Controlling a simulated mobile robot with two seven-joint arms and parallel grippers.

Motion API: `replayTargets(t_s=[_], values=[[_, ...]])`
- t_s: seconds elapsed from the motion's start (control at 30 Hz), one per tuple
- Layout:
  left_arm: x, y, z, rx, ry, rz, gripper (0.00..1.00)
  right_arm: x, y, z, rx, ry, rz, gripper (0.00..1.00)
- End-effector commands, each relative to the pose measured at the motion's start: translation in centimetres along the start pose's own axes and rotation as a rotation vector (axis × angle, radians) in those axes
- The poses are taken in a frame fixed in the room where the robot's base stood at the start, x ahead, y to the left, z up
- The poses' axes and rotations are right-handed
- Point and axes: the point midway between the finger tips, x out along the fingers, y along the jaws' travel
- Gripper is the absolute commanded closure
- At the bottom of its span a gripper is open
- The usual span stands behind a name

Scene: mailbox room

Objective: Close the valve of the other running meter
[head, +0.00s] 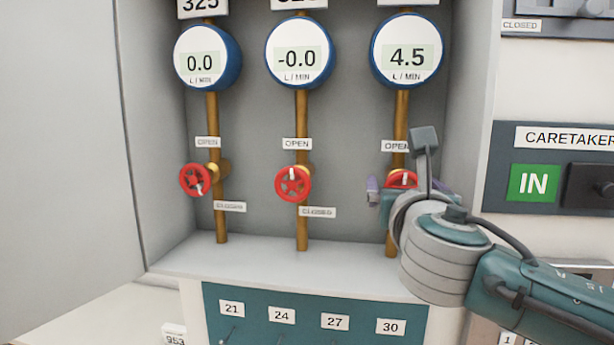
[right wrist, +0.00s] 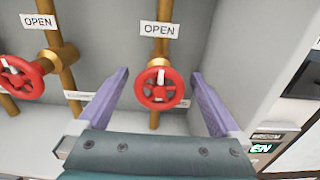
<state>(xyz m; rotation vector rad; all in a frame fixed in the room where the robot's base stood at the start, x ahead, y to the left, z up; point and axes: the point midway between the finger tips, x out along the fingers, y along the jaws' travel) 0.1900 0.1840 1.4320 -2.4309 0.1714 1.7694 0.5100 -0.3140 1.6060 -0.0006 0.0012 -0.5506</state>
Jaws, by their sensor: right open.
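The right meter (head: 407,52) reads 4.5 L/MIN, the left meter (head: 206,58) 0.0 and the middle meter (head: 299,54) -0.0. The red valve wheel under the right meter (head: 399,178) is partly hidden by my right gripper (head: 405,190). In the right wrist view this right wheel (right wrist: 151,96) sits between the spread purple fingers of my right gripper (right wrist: 160,78). The fingers are open, with a gap on each side. The wheel's white mark points up towards the OPEN label (right wrist: 160,30). My left gripper is not in view.
The left red wheel (head: 194,181) and middle red wheel (head: 292,184) stand on neighbouring brass pipes. The recess has a grey side wall (head: 470,75) close to my right arm. A CARETAKER panel with a green IN sign (head: 534,183) is at right. A teal key board (head: 262,303) is below.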

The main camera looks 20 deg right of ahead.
Motion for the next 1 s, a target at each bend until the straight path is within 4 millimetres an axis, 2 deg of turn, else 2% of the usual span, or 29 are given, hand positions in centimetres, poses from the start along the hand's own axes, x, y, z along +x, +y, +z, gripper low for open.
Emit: replayTargets(t_s=[0.3,1.0], values=[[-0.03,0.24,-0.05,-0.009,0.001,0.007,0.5,0.14,0.03,0.0,0.001,0.0,0.001,0.02],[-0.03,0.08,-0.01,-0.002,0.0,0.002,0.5,0.11,0.01,-0.01,0.0,0.0,0.0,0.81]])
